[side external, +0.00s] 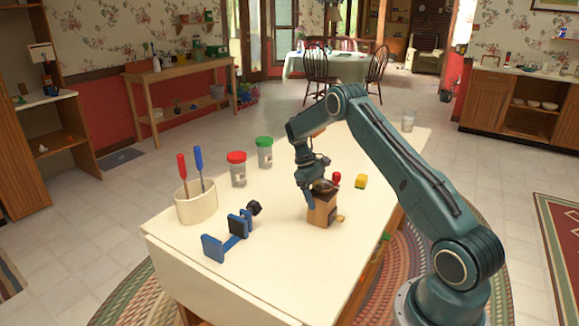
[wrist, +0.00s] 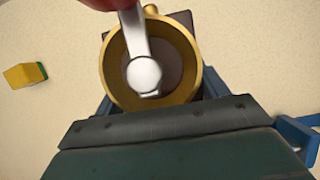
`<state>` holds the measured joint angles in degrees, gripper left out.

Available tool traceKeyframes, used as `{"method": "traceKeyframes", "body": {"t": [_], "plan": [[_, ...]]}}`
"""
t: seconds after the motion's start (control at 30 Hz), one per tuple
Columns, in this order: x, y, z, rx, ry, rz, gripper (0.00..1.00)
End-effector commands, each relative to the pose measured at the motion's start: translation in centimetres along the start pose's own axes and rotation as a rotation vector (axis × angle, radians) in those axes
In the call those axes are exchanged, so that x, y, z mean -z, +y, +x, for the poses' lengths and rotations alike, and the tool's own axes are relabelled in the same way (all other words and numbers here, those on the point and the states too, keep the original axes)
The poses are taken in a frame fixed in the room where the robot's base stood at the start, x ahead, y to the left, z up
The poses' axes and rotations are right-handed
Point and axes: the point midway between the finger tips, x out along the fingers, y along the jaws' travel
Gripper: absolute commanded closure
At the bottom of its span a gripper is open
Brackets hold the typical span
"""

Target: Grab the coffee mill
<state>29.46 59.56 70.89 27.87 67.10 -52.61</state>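The coffee mill (side external: 321,210) is a small wooden box with a brass bowl and a crank with a red knob. It stands upright on the table. In the wrist view, its brass bowl (wrist: 112,65) and pale crank arm fill the top middle, and the red knob is cut off at the top edge. My gripper (side external: 317,193) is down at the mill's top. In the wrist view, parts of the fingers show on both sides of the bowl. Their tips are hidden, and whether they press on the mill cannot be seen.
A yellow block with a green side (side external: 361,181) lies right of the mill; it also shows in the wrist view (wrist: 24,75). A blue clamp-like tool (side external: 232,238), a cream pot (side external: 196,205) with two screwdrivers, and red-lidded (side external: 237,170) and green-lidded (side external: 264,153) jars stand left. The table front is clear.

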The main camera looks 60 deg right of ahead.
Motion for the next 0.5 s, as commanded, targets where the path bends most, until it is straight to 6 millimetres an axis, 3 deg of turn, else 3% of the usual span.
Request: {"method": "traceKeyframes", "body": {"t": [0.5], "plan": [[-0.31,0.03,-0.98,-0.002,0.003,0.001,0.63]]}}
